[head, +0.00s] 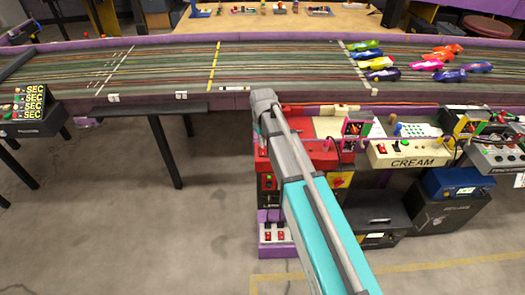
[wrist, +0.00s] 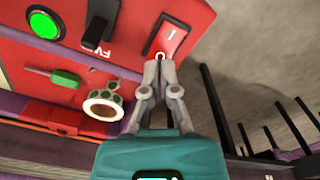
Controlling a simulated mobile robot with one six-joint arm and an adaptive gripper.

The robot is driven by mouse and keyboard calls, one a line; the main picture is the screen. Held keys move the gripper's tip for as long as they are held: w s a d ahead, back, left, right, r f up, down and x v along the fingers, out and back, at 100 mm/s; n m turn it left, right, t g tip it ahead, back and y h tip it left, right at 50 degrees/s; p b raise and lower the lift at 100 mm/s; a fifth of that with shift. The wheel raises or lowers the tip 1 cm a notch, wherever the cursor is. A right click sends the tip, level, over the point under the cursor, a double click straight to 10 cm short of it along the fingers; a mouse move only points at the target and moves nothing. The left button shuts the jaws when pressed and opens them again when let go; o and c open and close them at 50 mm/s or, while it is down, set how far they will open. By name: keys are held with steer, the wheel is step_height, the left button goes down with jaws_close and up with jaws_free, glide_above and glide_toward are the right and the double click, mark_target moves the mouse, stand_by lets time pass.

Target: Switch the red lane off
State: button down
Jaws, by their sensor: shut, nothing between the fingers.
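A red control panel (wrist: 120,35) fills the upper left of the wrist view. A red rocker switch (wrist: 174,36) sits at its right edge, with a white I mark toward its upper end and a white ring mark at its lower end. My gripper (wrist: 160,62) is shut and empty, its fingertips at the rocker's lower end, by the ring mark. I cannot tell whether they touch it. In the head view the red control box (head: 322,160) stands by the track, partly hidden behind my arm. My gripper is hidden there.
A cream box (head: 405,152) stands right of the red one. Open floor (head: 110,220) lies left.

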mark_target(263, 148)
steer(key=shift+f+b, duration=0.75)
steer(key=shift+f, duration=0.05)
stand_by(0.7)
steer(key=shift+r, duration=0.1)
steer(key=shift+r+p, duration=3.45)
steer(key=shift+p, duration=0.1)
steer(key=s+d+r+m+p, duration=0.3)
steer(key=s+d+r+p, duration=0.1)
steer(key=s+d, duration=0.3)
steer(key=s+d+r+m+p, duration=0.3)
steer(key=s+d+r+p, duration=0.2)
steer(key=s, duration=0.7)
steer(key=shift+d+r+p, duration=0.3)
steer(key=shift+d, duration=0.9)
steer(key=shift+a, duration=0.2)
